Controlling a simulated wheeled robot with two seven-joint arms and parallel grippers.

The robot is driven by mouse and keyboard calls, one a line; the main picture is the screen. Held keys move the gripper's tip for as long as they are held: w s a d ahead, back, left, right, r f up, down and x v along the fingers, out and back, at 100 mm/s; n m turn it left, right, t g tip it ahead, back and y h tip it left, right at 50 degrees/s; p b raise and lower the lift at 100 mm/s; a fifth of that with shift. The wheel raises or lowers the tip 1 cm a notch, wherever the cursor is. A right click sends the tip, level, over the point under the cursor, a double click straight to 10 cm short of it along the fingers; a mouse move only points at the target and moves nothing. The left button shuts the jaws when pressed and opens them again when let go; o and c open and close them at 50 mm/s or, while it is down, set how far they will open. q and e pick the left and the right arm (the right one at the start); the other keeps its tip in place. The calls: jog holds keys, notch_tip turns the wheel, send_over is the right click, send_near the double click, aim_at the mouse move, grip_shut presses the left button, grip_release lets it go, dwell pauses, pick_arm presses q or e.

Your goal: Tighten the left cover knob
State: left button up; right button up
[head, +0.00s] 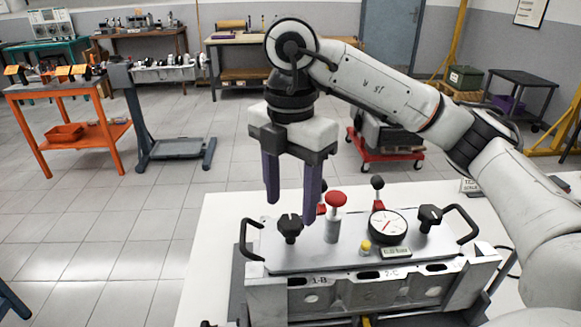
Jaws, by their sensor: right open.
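The left cover knob (290,226) is a black lobed knob standing upright at the left end of the grey cover plate (330,262) on the engine block (335,296). My right gripper (291,209) points down with its two purple fingers apart and nothing visible between them. Its fingertips appear just above the left knob, one to each side in the picture; I cannot tell the exact height or depth gap. A similar black right cover knob (430,215) stands at the plate's other end. My left gripper is out of view.
Close right of the fingers stands a red-topped post (335,203). A dial gauge (388,227), a black ball-topped lever (377,186) and a yellow cap (366,247) are also on the cover. Black handles (250,240) rise at both ends. White table (214,225) is bare at left.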

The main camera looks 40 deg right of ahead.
aim_at(291, 221)
notch_tip(291, 221, up, 7)
jog(key=p, duration=0.1)
dwell(0.7)
